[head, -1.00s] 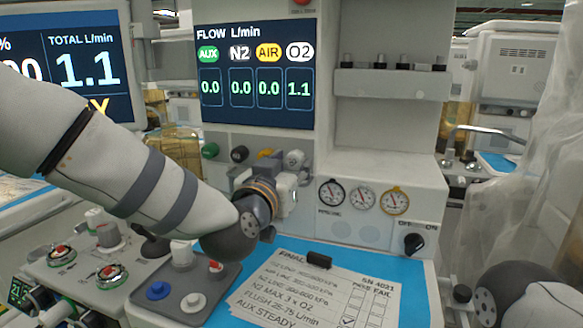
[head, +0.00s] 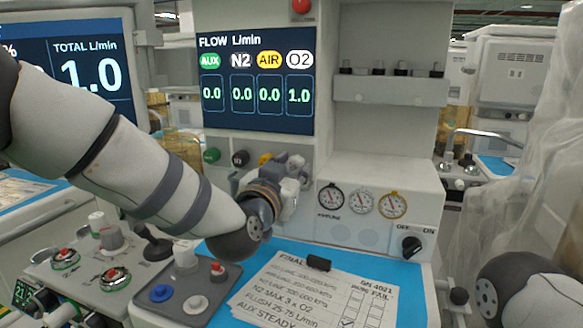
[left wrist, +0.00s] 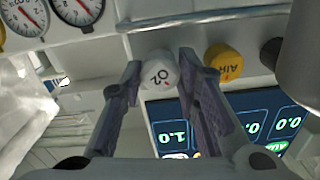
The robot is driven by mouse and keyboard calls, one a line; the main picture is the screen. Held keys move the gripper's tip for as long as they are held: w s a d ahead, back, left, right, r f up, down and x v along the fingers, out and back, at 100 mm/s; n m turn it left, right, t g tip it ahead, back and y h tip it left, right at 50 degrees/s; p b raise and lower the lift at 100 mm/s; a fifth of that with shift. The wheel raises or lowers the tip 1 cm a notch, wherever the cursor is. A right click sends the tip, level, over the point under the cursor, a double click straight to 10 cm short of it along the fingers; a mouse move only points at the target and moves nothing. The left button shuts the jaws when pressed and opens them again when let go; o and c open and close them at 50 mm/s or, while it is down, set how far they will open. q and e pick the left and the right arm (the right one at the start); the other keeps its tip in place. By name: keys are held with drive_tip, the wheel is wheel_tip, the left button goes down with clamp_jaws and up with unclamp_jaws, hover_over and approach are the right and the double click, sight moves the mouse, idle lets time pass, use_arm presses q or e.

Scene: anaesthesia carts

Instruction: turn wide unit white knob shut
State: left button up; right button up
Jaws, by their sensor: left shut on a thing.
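The white O2 knob (left wrist: 160,73) is on the wide unit's front panel. In the left wrist view it sits between the two fingers of my left gripper (left wrist: 163,62), which is shut on it. In the head view my left gripper (head: 292,180) reaches the panel from the left and hides most of the knob. The flow display (head: 257,82) above reads 1.0 for O2 and 0.0 for AUX, N2 and AIR. My right gripper is out of view; only part of my right arm shows at the lower right.
The yellow AIR knob (left wrist: 224,62) is close beside my left fingers. Black N2 (head: 240,158) and green AUX (head: 211,155) knobs are farther left. Gauges (head: 362,201) and an OFF-ON switch (head: 411,245) are to the right. A checklist (head: 310,290) lies on the blue worktop below.

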use_arm(q)
drive_tip(key=shift+s+r+m+p, duration=0.1)
drive_tip(key=shift+r+m+p, duration=0.3)
drive_tip(key=shift+m, duration=0.5)
drive_tip(key=shift+f+m, duration=0.2)
drive_tip(key=shift+m, duration=0.6)
drive_tip(key=shift+f+m+p, duration=0.15)
drive_tip(key=shift+m+p, duration=0.15)
drive_tip(key=shift+m, duration=1.6)
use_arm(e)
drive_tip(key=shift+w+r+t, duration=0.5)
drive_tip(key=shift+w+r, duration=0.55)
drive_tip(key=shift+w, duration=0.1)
use_arm(q)
drive_tip(key=o, duration=0.9)
drive_tip(key=shift+f, duration=0.1)
drive_tip(key=v, duration=1.1)
drive_tip(key=shift+s+a, duration=0.2)
drive_tip(key=shift+s, duration=0.15)
